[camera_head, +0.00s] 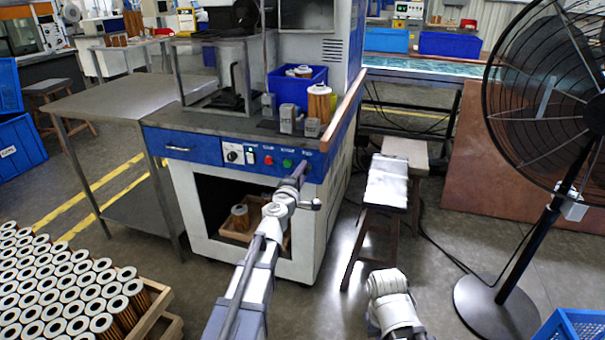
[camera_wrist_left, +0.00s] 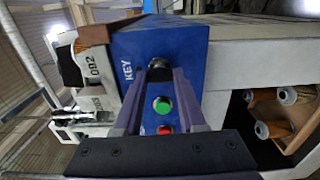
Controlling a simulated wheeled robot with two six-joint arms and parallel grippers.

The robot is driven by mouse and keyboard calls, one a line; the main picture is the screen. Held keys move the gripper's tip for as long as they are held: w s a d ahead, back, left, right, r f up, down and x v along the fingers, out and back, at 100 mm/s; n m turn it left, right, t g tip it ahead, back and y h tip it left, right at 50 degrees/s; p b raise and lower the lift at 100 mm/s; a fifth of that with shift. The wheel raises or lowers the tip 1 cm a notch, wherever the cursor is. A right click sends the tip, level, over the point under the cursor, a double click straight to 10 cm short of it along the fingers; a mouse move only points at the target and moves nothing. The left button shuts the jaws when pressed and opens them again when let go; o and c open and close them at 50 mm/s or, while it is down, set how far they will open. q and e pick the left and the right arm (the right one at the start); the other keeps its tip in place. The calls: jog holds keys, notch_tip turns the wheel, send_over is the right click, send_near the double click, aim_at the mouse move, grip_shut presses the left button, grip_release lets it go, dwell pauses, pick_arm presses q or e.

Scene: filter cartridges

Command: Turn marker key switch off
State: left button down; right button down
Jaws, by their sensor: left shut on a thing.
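The marker machine's blue control panel (camera_head: 207,154) faces me, and it also shows in the left wrist view (camera_wrist_left: 198,52). The key switch (camera_wrist_left: 160,64) is a dark round knob by the KEY label at the panel's end. My left gripper (camera_wrist_left: 162,75) has its two purple fingers on either side of the knob, shut on it. In the head view my left gripper (camera_head: 303,171) reaches the panel's right end and hides the switch. The key's exact angle is too small to tell. My right gripper is not in view; only part of my right arm shows.
A green button (camera_wrist_left: 162,105) and a red button (camera_wrist_left: 165,129) sit beside the switch. Filter cartridges (camera_head: 318,104) and a blue bin (camera_head: 297,82) stand on top of the machine. A stool (camera_head: 388,182) and a fan (camera_head: 547,215) stand to the right.

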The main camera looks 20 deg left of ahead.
pick_arm(q)
jog(key=shift+a, duration=0.1)
jog(key=shift+c, duration=2.4)
grip_release()
jog(key=s, duration=0.7)
jog(key=shift+s, duration=0.4)
jog(key=shift+a, duration=0.1)
